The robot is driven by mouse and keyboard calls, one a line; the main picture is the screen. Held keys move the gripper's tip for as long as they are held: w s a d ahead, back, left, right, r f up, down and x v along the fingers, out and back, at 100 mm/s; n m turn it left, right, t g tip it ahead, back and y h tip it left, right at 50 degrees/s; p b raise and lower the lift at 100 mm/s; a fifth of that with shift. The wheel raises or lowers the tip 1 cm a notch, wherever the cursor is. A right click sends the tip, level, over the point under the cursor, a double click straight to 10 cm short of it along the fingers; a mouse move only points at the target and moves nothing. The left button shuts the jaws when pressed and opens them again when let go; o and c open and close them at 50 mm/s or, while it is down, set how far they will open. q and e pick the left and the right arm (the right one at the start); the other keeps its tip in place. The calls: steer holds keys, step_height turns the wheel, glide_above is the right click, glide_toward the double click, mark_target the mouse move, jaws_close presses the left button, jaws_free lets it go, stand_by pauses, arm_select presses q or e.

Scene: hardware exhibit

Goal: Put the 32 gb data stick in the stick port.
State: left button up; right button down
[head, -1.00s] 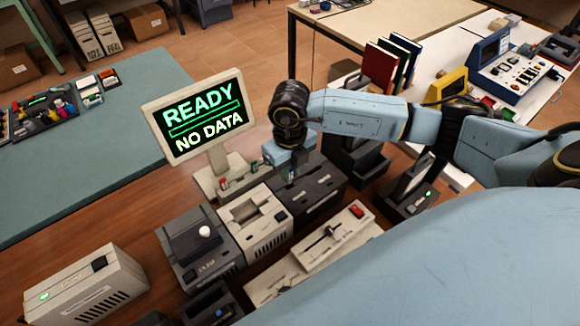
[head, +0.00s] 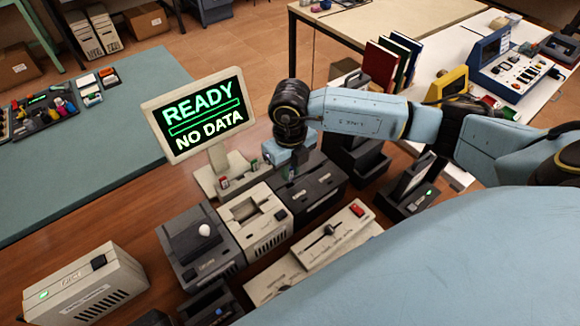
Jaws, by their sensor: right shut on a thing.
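My right gripper (head: 292,173) points down over the dark grey box (head: 322,186) to the right of the READY / NO DATA screen (head: 203,115). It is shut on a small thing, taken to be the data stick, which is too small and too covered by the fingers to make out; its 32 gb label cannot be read. The dark box has slots in its top; I cannot tell which opening is the stick port or whether the stick touches it. My left gripper is not in view.
Small red and green pieces (head: 224,182) stand on the screen's base. A beige box with an open top (head: 256,222) and a dark box with a white knob (head: 200,248) stand left of the gripper. A beige slider panel (head: 330,236) lies in front.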

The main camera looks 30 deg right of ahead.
steer(key=shift+f+b, duration=0.45)
steer(key=shift+f, duration=0.05)
stand_by(0.9)
steer(key=shift+f+b, duration=0.95)
steer(key=shift+f, duration=0.25)
steer(key=c, duration=1.3)
jaws_free()
steer(key=shift+r, duration=0.15)
step_height(320, 180, up, 8)
steer(key=p, duration=0.6)
